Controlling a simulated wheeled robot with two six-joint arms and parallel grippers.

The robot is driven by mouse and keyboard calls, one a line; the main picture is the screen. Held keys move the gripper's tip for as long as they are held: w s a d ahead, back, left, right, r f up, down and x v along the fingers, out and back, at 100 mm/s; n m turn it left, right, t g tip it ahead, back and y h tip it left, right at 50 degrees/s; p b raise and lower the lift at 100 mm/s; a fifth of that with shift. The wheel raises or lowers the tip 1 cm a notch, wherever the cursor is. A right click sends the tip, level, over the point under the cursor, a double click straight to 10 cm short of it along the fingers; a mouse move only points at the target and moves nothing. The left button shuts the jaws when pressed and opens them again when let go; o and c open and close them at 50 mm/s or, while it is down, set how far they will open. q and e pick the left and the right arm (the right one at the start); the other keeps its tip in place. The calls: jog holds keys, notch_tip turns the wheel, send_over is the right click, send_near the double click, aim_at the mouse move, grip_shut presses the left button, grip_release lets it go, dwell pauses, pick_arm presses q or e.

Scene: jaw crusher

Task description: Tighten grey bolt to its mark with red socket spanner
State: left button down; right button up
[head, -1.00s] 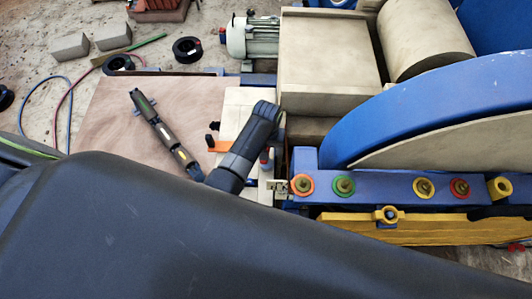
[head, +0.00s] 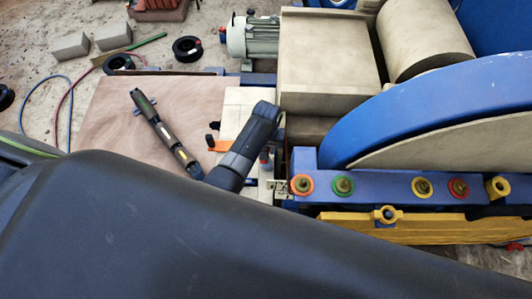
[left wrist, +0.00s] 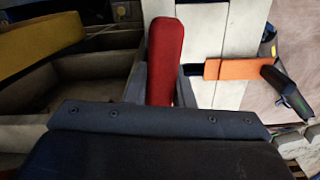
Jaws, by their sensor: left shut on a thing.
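The red socket spanner shows as a red handle (left wrist: 165,60) standing up in the left wrist view. The blue beam carries bolts in coloured rings: orange-red (head: 302,185), green (head: 344,187), yellow (head: 423,187) and red (head: 459,187). I cannot tell which bolt is the grey one, nor see its mark. The spanner's socket end is hidden. My right gripper is not in view.
A brown board (head: 110,120) holds a dark tool (head: 165,133). An orange piece (head: 218,146) lies on the white plate (head: 240,105). A blue wheel (head: 400,110) rises behind the beam; a yellow rail (head: 350,229) runs in front. My arm covers the lower left.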

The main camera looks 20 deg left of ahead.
pick_arm(q)
jog(key=shift+r, duration=0.1)
jog(key=shift+m+p, duration=1.25)
jog(key=shift+m, duration=1.75)
jog(key=shift+m, duration=0.3)
jog(key=m, duration=0.4)
jog(key=shift+m, duration=0.7)
